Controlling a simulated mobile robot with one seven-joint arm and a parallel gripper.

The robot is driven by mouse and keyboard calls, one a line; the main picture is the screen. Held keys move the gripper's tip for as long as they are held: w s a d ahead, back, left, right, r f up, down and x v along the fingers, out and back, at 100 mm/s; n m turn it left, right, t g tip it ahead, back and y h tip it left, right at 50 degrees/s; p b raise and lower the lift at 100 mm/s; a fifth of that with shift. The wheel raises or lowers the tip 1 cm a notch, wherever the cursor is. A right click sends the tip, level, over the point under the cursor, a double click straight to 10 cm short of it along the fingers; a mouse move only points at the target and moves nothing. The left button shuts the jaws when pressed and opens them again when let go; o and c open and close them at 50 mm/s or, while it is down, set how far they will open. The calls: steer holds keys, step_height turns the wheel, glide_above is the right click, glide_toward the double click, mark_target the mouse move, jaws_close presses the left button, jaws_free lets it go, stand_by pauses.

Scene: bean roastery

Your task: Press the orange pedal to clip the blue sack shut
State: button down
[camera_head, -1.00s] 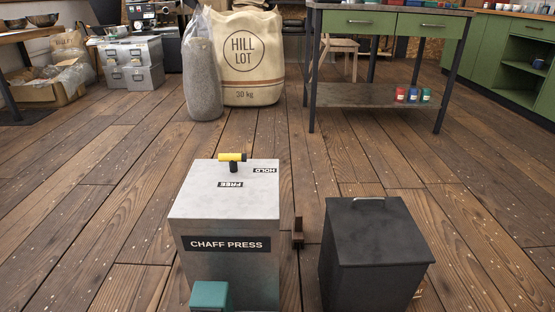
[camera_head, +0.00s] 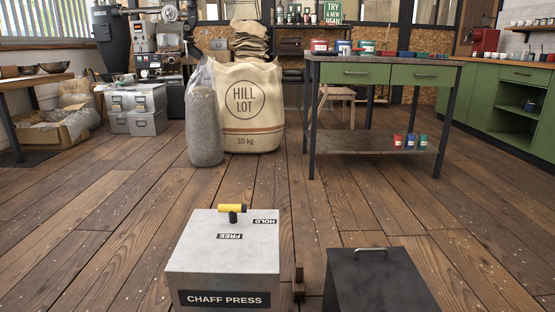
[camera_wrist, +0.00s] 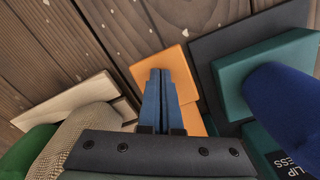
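In the wrist view, the orange pedal (camera_wrist: 180,60) is a flat orange block low over the floorboards. My gripper (camera_wrist: 161,73) has its two blue fingers together with nothing seen between them. The fingers lie over the orange pedal in this view and hide part of it; I cannot tell whether they touch it. At the right edge, a dark blue rounded thing (camera_wrist: 288,112), likely the blue sack, is partly cut off. A teal block (camera_wrist: 233,82) is beside it, and a label (camera_wrist: 290,164) reading "CLIP PRESS" is partly visible below. The head view shows neither pedal nor gripper.
In the wrist view, a dark plate (camera_wrist: 215,45) lies by the teal block; a beige sack-like thing (camera_wrist: 85,128) and a green one (camera_wrist: 28,150) are at left. The head view shows the chaff press (camera_head: 222,262), a black bin (camera_head: 375,280), a workbench (camera_head: 385,145) and open floor.

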step_height(320, 180, up, 8)
steer(key=p, duration=0.8)
steer(key=shift+r, duration=0.15)
